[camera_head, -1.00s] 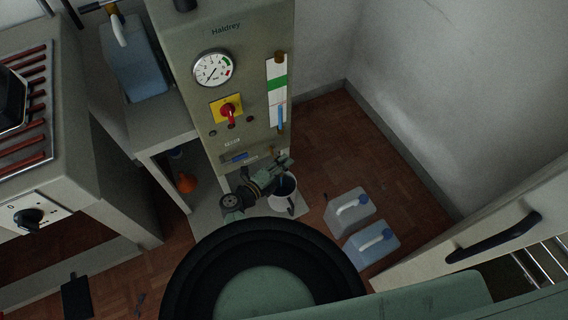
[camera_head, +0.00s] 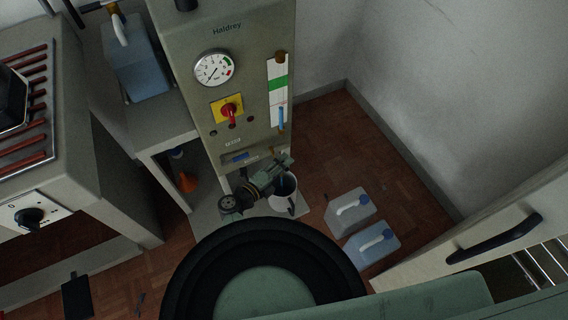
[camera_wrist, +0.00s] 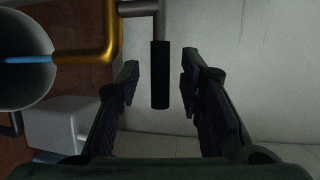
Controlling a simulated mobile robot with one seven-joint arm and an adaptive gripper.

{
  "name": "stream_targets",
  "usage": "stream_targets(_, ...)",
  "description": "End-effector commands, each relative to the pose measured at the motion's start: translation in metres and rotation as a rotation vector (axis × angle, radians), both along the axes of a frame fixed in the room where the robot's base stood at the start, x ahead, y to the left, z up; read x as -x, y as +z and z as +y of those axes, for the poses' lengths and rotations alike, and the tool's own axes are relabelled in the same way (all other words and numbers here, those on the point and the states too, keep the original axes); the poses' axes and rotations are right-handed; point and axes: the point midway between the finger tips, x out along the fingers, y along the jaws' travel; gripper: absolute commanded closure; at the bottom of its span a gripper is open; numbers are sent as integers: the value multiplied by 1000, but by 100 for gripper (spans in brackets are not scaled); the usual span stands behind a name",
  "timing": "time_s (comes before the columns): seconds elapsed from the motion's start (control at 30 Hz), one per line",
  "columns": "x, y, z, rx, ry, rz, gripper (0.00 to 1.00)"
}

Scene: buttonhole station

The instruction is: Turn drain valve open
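The drain valve's black lever grip (camera_wrist: 160,75) hangs from a grey stem beside a brass pipe (camera_wrist: 85,55) in the wrist view. My gripper (camera_wrist: 160,86) is open, with one finger on each side of the grip. Gaps show between the grip and both fingers. In the head view my gripper (camera_head: 284,166) is low at the front of the Haldrey machine (camera_head: 188,60), next to the mug (camera_head: 284,203), and hides most of the valve.
Two translucent canisters with blue caps (camera_head: 350,210) (camera_head: 370,246) stand on the floor to the right. A gauge (camera_head: 214,68), a red knob on a yellow plate (camera_head: 229,109) and a sight tube (camera_head: 277,90) are on the machine front. A wall is at right.

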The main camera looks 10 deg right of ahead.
Motion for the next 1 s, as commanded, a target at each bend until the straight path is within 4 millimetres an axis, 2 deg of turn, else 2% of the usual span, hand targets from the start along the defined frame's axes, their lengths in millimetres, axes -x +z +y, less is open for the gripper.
stream_targets(0.3, 41, 11, 51, -2, 2, 1, 66)
stream_targets(0.5, 61, 17, 75, -2, 1, 1, 66)
stream_targets(0.7, 69, 20, 85, 1, 1, 1, 66)
stream_targets(1.0, 69, 20, 85, 0, 0, 0, 66)
